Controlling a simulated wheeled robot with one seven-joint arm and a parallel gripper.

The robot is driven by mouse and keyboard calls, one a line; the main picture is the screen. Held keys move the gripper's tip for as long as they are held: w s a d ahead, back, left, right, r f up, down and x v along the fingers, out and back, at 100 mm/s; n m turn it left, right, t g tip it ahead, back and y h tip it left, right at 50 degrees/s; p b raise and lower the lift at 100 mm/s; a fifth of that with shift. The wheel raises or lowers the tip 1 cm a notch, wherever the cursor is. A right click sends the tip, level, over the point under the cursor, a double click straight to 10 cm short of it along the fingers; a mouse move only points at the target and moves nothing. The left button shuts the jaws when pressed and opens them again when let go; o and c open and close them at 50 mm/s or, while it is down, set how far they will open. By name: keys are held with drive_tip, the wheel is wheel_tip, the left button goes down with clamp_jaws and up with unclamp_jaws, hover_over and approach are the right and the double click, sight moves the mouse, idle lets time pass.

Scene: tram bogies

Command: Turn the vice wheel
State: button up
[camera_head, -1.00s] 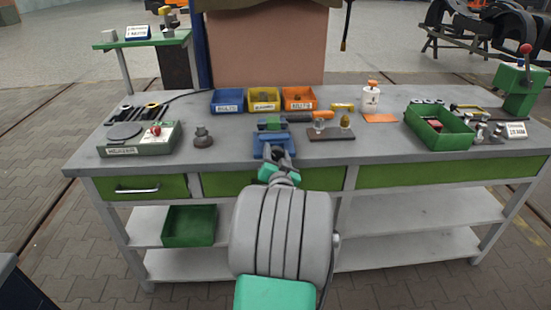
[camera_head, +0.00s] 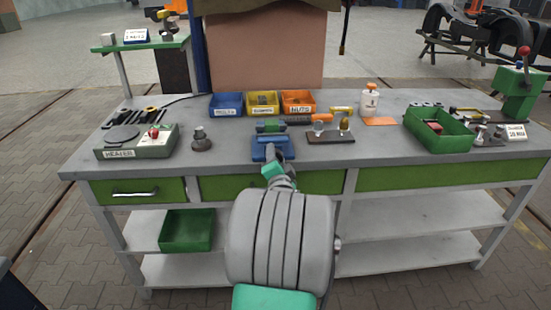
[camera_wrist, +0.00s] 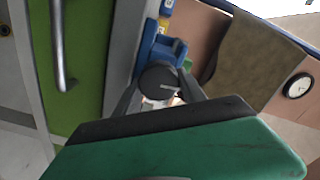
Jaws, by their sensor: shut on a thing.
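The blue vice (camera_head: 272,148) stands at the front edge of the workbench, straight ahead of my arm. It also shows in the wrist view (camera_wrist: 168,49). The vice wheel (camera_wrist: 158,82) is a dark grey round part on the near side of the vice. My gripper (camera_wrist: 160,90) has one finger on each side of the wheel and is shut on it. In the head view my gripper (camera_head: 276,157) is small, right at the front of the vice, and the wheel is hidden there by the gripper and arm.
Blue, yellow and orange bins (camera_head: 263,103) stand behind the vice. A heater (camera_head: 137,141) is to the left, and a small stand with tools (camera_head: 330,136) is close on the right. A green crate (camera_head: 440,130) is farther right. Green drawer fronts (camera_head: 138,190) lie below the bench edge.

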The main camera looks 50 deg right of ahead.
drive_tip(key=shift+d+r, duration=0.1)
drive_tip(key=o, duration=1.4)
drive_tip(key=shift+f, duration=0.2)
